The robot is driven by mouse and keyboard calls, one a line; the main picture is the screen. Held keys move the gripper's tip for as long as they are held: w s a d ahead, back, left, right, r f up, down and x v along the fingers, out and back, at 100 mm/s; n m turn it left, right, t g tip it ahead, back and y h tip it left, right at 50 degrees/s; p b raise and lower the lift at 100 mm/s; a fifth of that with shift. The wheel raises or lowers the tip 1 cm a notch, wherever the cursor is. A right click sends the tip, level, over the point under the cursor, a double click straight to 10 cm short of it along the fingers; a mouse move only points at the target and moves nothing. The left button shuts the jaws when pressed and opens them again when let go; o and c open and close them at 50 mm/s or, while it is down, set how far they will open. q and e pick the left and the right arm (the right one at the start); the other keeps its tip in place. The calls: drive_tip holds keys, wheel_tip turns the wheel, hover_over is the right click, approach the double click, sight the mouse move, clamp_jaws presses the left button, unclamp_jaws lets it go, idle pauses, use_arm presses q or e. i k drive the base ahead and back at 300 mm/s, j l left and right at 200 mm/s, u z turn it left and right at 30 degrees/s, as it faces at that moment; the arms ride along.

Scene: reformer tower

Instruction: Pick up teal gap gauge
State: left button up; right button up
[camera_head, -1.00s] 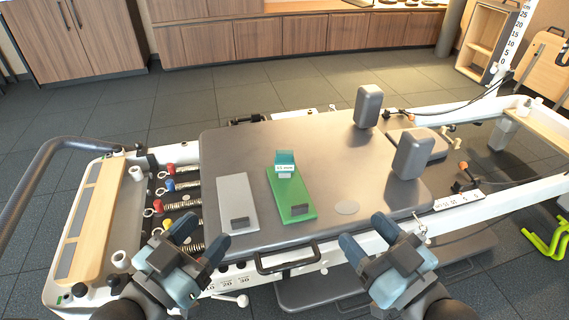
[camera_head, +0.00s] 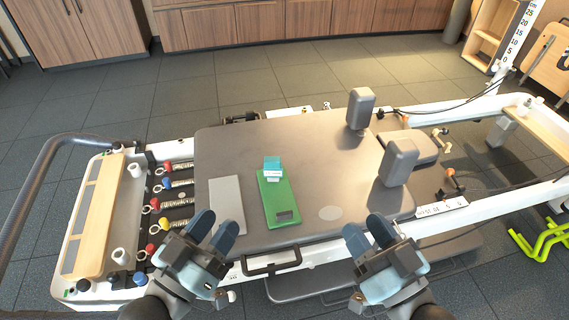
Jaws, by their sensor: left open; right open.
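A small teal gap gauge (camera_head: 272,163) with a white label stands at the far end of a green board (camera_head: 279,203) on the grey carriage top. Whether it rests on the board or just against its edge I cannot tell. My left gripper (camera_head: 222,226) is open and empty at the carriage's near left edge, short of the gauge and to its left. My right gripper (camera_head: 366,232) is open and empty at the near edge, right of the gauge.
A grey board (camera_head: 226,205) lies left of the green one. Two grey shoulder blocks (camera_head: 361,108) (camera_head: 399,162) stand at the right. A dark handle (camera_head: 271,263) sticks out at the near edge. Coloured springs (camera_head: 178,202) are at the left. The carriage's middle (camera_head: 325,165) is clear.

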sight(273, 166)
drive_tip(key=i+l+u, duration=0.15)
drive_tip(key=l+u, duration=0.2)
drive_tip(key=i+l+u, duration=0.1)
drive_tip(key=l+u, duration=0.3)
drive_tip(key=j+u, duration=0.1)
drive_tip(key=u, duration=0.7)
